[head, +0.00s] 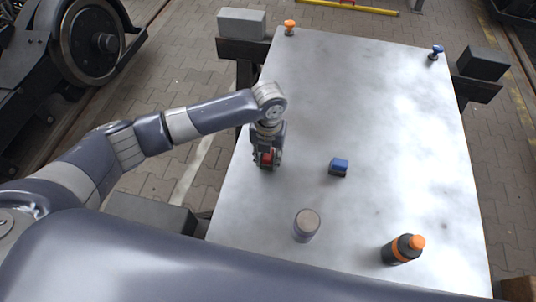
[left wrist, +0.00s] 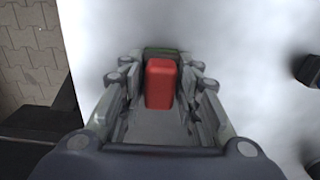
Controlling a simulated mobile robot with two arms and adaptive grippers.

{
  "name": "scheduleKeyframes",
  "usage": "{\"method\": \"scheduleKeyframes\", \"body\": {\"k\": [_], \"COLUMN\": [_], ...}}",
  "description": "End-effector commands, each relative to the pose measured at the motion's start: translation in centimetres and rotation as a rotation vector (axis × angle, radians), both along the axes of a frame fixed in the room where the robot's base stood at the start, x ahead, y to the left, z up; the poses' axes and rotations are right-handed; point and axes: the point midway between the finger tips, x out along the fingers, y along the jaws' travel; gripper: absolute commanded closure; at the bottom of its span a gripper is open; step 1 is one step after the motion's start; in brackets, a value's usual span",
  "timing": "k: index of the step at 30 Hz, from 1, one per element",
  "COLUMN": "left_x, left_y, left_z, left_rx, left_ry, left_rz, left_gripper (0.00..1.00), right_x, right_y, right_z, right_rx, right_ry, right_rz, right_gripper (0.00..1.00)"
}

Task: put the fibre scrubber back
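The fibre scrubber, a red block (left wrist: 161,84) with a dark green pad at its far side, sits between the fingers of my left gripper (left wrist: 162,80) in the left wrist view. The fingers lie close along both sides of the red part and look shut on it. In the head view my left gripper (head: 266,160) points down at the left side of the pale table, and a bit of the red scrubber (head: 267,158) shows between its fingers. I cannot tell whether the pad touches the table. My right gripper is not in view.
The pale table (head: 370,120) holds a blue block (head: 339,167), a grey cylinder (head: 306,225) and a dark bottle with an orange cap (head: 403,249). An orange knob (head: 289,27) and a blue knob (head: 436,53) stand at the far corners. The far middle is clear.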

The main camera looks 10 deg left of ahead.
Motion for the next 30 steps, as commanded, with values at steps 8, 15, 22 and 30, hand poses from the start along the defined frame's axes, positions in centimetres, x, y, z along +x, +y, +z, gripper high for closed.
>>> {"method": "scheduleKeyframes", "body": {"k": [8, 15, 22, 30], "left_x": [0.0, 0.0, 0.1, 0.0], "left_y": [0.0, 0.0, -0.1, -0.1], "left_z": [0.0, 0.7, 4.8, 10.2], "left_rx": [0.000, 0.000, -0.002, 0.000], "left_ry": [0.001, -0.001, -0.005, -0.003], "left_rz": [0.000, 0.000, -0.002, -0.001], "left_gripper": [0.50, 0.50, 0.50, 0.50], "right_x": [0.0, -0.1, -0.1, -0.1], "right_y": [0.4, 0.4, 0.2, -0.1], "right_z": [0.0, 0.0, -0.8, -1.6], "right_rx": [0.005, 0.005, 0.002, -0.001], "right_ry": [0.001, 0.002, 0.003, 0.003], "right_rz": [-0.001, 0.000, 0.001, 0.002], "right_gripper": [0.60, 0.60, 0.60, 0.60]}}
